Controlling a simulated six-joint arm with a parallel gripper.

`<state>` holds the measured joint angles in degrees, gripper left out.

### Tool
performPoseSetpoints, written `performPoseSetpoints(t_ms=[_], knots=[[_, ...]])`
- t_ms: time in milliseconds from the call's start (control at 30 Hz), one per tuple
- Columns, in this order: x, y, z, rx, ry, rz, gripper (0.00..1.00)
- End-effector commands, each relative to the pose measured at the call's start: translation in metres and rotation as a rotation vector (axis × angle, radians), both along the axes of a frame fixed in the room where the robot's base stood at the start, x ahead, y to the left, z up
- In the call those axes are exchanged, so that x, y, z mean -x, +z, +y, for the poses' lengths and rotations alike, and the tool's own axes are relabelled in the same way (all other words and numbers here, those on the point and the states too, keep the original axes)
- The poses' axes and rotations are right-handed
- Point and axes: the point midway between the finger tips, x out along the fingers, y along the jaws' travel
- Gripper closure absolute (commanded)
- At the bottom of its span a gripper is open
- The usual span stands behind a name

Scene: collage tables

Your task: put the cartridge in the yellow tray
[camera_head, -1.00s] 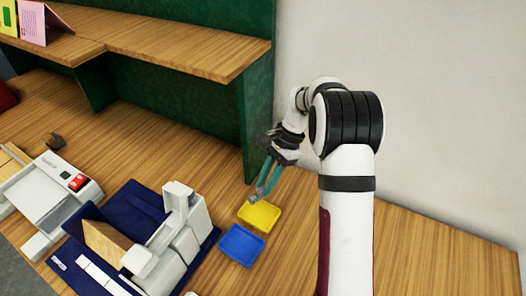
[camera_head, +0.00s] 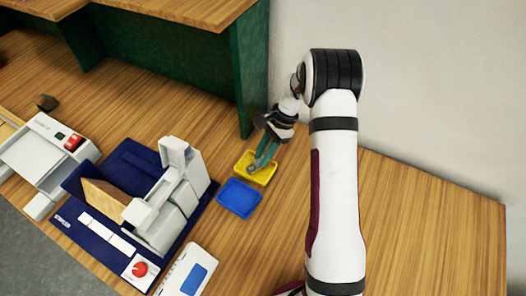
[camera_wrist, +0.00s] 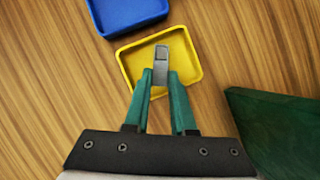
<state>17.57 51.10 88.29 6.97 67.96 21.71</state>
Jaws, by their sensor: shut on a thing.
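The yellow tray (camera_head: 265,174) sits on the wooden table, and it also shows in the wrist view (camera_wrist: 185,52). My gripper (camera_wrist: 161,76) has green fingers and is shut on a small grey cartridge (camera_wrist: 161,55). In the wrist view the cartridge sticks out past the fingertips and lies over the yellow tray's floor. I cannot tell whether it touches the tray. In the head view my gripper (camera_head: 255,170) is at the yellow tray, and the cartridge is too small to make out there.
A blue tray (camera_head: 240,197) stands just in front of the yellow one. A white machine on a dark blue base (camera_head: 132,160) is to the left. A green shelf panel (camera_head: 249,70) rises close behind. The table to the right is clear.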

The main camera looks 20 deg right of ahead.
Motion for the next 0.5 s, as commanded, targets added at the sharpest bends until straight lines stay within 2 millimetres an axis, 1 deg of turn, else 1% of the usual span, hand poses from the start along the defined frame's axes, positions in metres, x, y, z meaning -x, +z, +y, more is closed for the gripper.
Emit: performPoseSetpoints(t_ms=[67, 100, 167, 200, 300, 500], knots=[[0.0000, 0.0001, 0.0000, 0.000, 0.000, 0.000, 1.00], [0.0000, 0.0002, 0.0000, 0.000, 0.000, 0.000, 0.75], [0.0000, 0.0002, 0.0000, 0.000, 0.000, 0.000, 0.64], [0.0000, 0.0002, 0.0000, 0.000, 0.000, 0.000, 0.57], [0.0000, 0.0003, 0.0001, 0.000, 0.000, 0.000, 0.42], [0.0000, 0.0004, 0.0000, 0.000, 0.000, 0.000, 0.42]])
